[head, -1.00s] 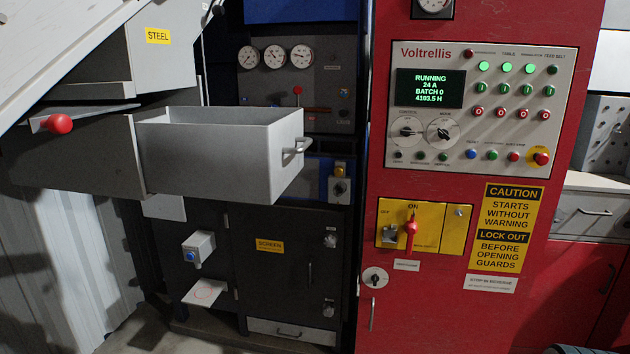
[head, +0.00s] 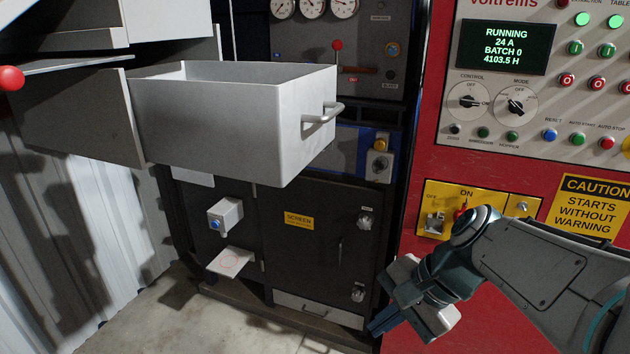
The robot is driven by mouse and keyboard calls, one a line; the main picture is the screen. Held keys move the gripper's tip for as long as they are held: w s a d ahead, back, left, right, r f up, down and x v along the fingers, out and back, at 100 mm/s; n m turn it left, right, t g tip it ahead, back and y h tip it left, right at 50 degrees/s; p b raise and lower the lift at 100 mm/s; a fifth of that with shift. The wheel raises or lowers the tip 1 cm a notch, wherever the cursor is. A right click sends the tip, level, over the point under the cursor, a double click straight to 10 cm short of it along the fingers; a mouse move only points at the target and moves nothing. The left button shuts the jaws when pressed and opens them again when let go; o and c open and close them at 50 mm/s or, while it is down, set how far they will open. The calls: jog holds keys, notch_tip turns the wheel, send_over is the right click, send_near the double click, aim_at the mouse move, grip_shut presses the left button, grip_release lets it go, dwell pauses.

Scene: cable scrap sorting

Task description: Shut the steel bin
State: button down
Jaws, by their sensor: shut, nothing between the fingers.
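The steel bin (head: 210,130) is a light grey metal drawer at the upper left of the head view. It is pulled well out of its dark housing (head: 85,115). Its bar handle (head: 322,115) is on the front face, which points right. The bin's floor and contents are hidden behind its near wall. My gripper (head: 378,327) is at the lower right, below and to the right of the handle and clear of the bin. Its fingers point down and left, shut with nothing between them.
A red control cabinet (head: 420,265) stands right behind my arm, with a yellow switch plate (head: 510,202). Below the bin are a dark screen door (head: 310,250), a small box with a blue button (head: 226,214) and a white plate (head: 230,262). A red knob (head: 11,78) is at far left.

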jog(key=w+a+r+m+t+y+b, duration=0.2)
jog(key=w+r+m+y, duration=0.4)
jog(key=w+r+m, duration=0.1)
jog(key=m+t+y+b, duration=0.1)
jog(key=m+t+y, duration=0.2)
jog(key=m+y, duration=0.2)
send_near(297, 175)
jog(key=x, duration=0.7)
jog(key=shift+p, duration=0.3)
jog(key=shift+d, duration=0.1)
